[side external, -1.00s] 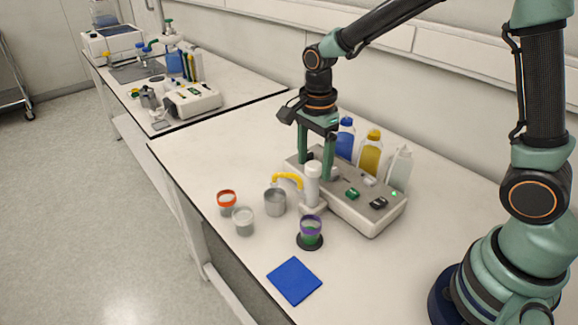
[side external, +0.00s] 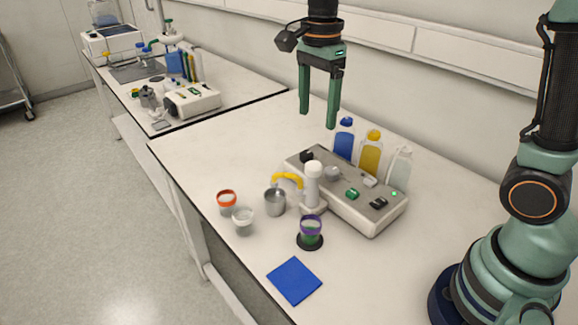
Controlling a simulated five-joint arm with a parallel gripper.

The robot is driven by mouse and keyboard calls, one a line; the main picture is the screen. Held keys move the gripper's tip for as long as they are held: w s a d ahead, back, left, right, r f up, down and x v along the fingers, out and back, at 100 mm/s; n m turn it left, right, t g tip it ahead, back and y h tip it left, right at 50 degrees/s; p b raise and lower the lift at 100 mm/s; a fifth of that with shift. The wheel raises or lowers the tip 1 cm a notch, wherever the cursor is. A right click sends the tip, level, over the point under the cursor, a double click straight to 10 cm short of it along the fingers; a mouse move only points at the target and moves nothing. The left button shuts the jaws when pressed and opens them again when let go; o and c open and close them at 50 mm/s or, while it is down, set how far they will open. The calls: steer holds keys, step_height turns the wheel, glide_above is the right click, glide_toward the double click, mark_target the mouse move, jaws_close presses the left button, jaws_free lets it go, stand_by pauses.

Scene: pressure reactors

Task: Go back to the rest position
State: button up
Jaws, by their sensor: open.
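My gripper (side external: 319,113) hangs in the upper middle of the side external view, its two green fingers pointing down and spread apart. It is open, with nothing between the fingers. It is raised above the grey-white reactor unit (side external: 350,200) and clear of it. The unit has black and green knobs on top, a white-capped cylinder (side external: 312,187) at its front and a yellow curved tube (side external: 288,178).
A purple-rimmed cup (side external: 310,229) stands on a dark disc. A metal cup (side external: 275,202), a red-rimmed cup (side external: 227,202) and a white-topped cup (side external: 243,220) stand left. A blue square (side external: 294,280) lies in front. Blue (side external: 344,140), yellow (side external: 370,155) and white (side external: 399,168) bottles stand behind the unit.

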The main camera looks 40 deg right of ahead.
steer(key=s+d+n+t, duration=0.2)
steer(key=s+n, duration=0.3)
steer(key=n, duration=0.4)
steer(key=s+d+n+t, duration=0.2)
steer(key=s+n, duration=0.3)
steer(key=n, duration=0.4)
steer(key=shift+s+d+r+t, duration=0.2)
steer(key=shift+s+d+t, duration=0.05)
steer(key=shift+t, duration=0.55)
